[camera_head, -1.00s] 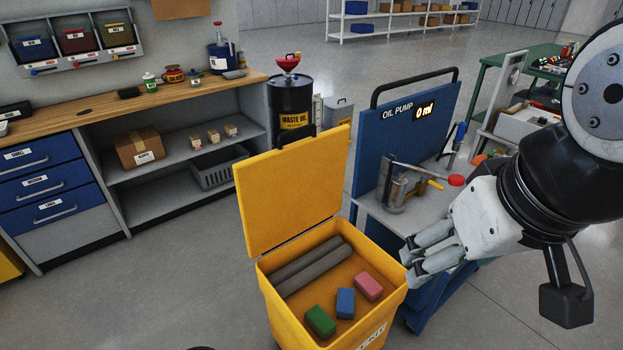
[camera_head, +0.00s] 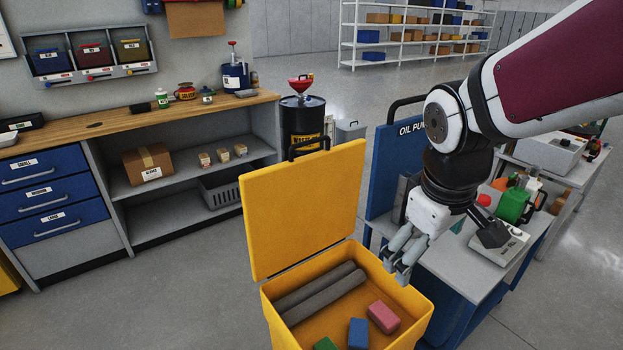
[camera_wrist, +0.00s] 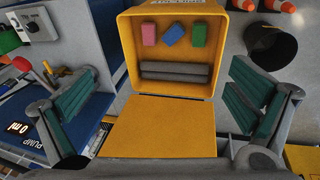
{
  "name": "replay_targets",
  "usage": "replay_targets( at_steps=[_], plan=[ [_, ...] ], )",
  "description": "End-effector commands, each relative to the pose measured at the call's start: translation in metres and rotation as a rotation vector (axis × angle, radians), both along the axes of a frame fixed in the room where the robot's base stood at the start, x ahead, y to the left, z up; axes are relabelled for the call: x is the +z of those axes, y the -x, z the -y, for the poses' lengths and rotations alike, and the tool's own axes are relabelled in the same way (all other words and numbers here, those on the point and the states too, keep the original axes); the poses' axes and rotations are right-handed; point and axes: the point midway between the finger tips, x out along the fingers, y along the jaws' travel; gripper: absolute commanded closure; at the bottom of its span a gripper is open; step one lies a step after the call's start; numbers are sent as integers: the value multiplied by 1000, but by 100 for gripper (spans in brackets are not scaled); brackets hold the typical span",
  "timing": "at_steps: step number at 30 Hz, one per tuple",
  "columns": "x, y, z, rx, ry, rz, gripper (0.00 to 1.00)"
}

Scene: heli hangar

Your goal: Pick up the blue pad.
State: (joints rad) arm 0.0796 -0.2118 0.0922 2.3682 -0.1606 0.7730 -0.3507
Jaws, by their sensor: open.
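The blue pad (camera_head: 358,333) lies on the floor of the open yellow bin (camera_head: 273,318), between a pink pad (camera_head: 383,317) and a green pad (camera_head: 325,344). In the wrist view the blue pad (camera_wrist: 173,33) lies tilted between the pink pad (camera_wrist: 149,34) and the green pad (camera_wrist: 199,34). My gripper (camera_head: 398,272) is above the bin's right back edge, pointing down and empty. In the wrist view its green-lined fingers (camera_wrist: 158,108) are wide apart, with the bin beyond them.
Two grey rolls (camera_head: 321,291) lie behind the pads. The bin's raised yellow lid (camera_head: 303,215) stands at its back.

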Motion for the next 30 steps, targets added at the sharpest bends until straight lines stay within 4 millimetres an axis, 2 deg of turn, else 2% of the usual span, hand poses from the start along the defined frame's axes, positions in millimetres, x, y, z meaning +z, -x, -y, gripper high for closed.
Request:
replay_targets(
  at_steps=[1, 5, 9, 11, 15, 18, 21, 25, 30],
  plan=[
    [-27, -19, 1, 47, 13, -31, 0],
    [-79, -58, 3, 183, 41, -87, 0],
    [-142, -94, 2, 334, 53, -143, 0],
    [-170, -108, 1, 397, 53, -165, 0],
    [-242, -135, -4, 548, 39, -211, 0],
    [-292, -149, -9, 652, 19, -235, 0],
    [-334, -158, -14, 734, -1, -250, 0],
    [-369, -164, -20, 805, -21, -258, 0],
    [-389, -166, -23, 839, -31, -260, 0]
  ],
)
